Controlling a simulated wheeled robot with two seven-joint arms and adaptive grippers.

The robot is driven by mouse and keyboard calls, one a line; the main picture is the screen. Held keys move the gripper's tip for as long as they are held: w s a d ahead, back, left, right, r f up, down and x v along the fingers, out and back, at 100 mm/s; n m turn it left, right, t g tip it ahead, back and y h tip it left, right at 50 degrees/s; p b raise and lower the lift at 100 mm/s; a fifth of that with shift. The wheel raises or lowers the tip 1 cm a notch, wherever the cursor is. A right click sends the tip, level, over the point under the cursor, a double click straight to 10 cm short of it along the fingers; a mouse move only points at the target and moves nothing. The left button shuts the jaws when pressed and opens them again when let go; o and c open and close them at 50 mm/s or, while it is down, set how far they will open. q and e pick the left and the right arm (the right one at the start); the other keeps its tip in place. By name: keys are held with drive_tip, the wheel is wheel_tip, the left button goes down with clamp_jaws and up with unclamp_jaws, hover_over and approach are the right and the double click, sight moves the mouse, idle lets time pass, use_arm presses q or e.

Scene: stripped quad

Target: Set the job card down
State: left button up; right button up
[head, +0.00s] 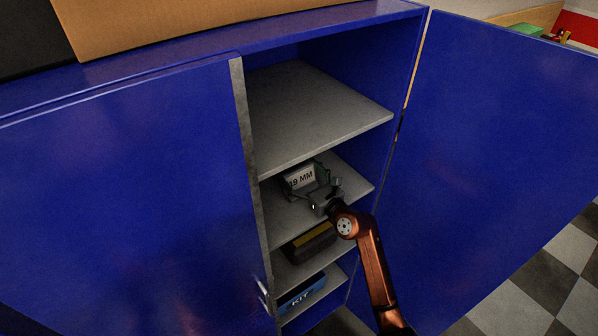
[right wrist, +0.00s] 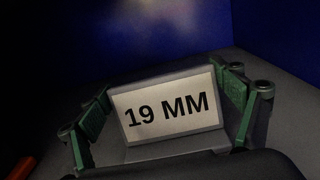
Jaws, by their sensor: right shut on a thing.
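The job card (head: 300,177) is a pale plate with "19 MM" in black print. In the head view it is inside the blue cabinet, at the middle grey shelf (head: 283,215). In the right wrist view the card (right wrist: 168,108) faces the camera, slightly tilted, in a grey holder. My right gripper (head: 312,181) is shut on it, with a green-padded finger on each side in the right wrist view (right wrist: 168,112). I cannot tell whether the card's base touches the shelf. My left gripper is not in view.
The blue cabinet has a closed left door (head: 120,210) and an open right door (head: 500,150). The upper shelf (head: 310,110) is bare. Below are a dark case with a yellow stripe (head: 310,243) and a blue box marked "KIT" (head: 302,292). A cardboard box (head: 160,25) sits on top.

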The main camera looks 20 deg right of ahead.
drive_tip(key=o, duration=0.9)
drive_tip(key=shift+f, duration=0.15)
drive_tip(key=shift+c, duration=0.2)
drive_tip(key=o, duration=0.4)
drive_tip(key=shift+c, duration=0.2)
drive_tip(key=shift+s+d+r, duration=0.1)
drive_tip(key=shift+s+r, duration=0.05)
drive_tip(key=shift+r, duration=0.1)
drive_tip(key=b+v, duration=0.1)
drive_tip(key=v, duration=0.9)
drive_tip(key=shift+s+d+b, duration=0.1)
drive_tip(key=shift+s+b, duration=0.2)
drive_tip(key=shift+b, duration=0.1)
drive_tip(key=shift+s+d, duration=0.15)
drive_tip(key=shift+s, duration=0.4)
